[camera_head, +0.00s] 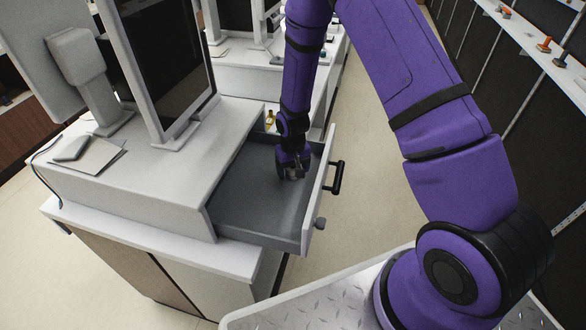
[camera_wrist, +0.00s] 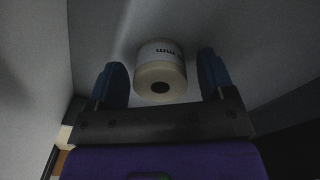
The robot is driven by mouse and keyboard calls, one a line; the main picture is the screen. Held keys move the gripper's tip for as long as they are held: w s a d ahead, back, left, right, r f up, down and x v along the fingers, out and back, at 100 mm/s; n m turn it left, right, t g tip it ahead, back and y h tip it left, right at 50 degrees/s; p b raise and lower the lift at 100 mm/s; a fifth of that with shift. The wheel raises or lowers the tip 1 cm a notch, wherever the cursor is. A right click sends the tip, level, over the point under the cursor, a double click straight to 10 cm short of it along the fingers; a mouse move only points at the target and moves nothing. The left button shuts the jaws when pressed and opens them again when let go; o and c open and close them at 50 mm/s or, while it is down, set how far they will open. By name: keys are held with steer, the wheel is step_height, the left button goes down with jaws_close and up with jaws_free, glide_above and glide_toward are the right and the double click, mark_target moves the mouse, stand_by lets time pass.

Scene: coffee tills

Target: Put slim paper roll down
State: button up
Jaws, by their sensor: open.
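The slim paper roll (camera_wrist: 160,72) shows in the wrist view as a pale cylinder with a dark core hole and dark print on its side. It is at the floor of the open drawer, between the two blue fingertips. My gripper (camera_wrist: 162,80) is open around it, with a visible gap on each side. In the head view my gripper (camera_head: 293,172) points down into the open drawer (camera_head: 250,205), near its front panel. The roll is mostly hidden there by the gripper.
The drawer front with its black handle (camera_head: 335,178) stands close to the gripper on the right. The counter top with a screen (camera_head: 165,70) is at the left. The left part of the drawer floor is clear. A small yellowish item (camera_head: 270,117) is beyond the drawer.

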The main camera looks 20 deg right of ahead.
steer(key=shift+r, duration=0.1)
steer(key=s+d+r+t, duration=0.1)
steer(key=s+r, duration=0.2)
steer(key=r, duration=0.9)
steer(key=s+d+r+t, duration=0.1)
steer(key=s+r, duration=0.2)
steer(key=r, duration=0.8)
steer(key=s+d+r, duration=0.2)
steer(key=s+r, duration=0.1)
steer(key=r, duration=0.9)
steer(key=s+d+r+t, duration=0.1)
steer(key=s+r, duration=0.4)
steer(key=s, duration=0.5)
steer(key=s+d+r+t, duration=0.1)
steer(key=s+r, duration=0.4)
steer(key=s, duration=0.5)
steer(key=shift+d+r+t, duration=0.3)
steer(key=shift+r+t, duration=0.1)
steer(key=shift+t, duration=0.2)
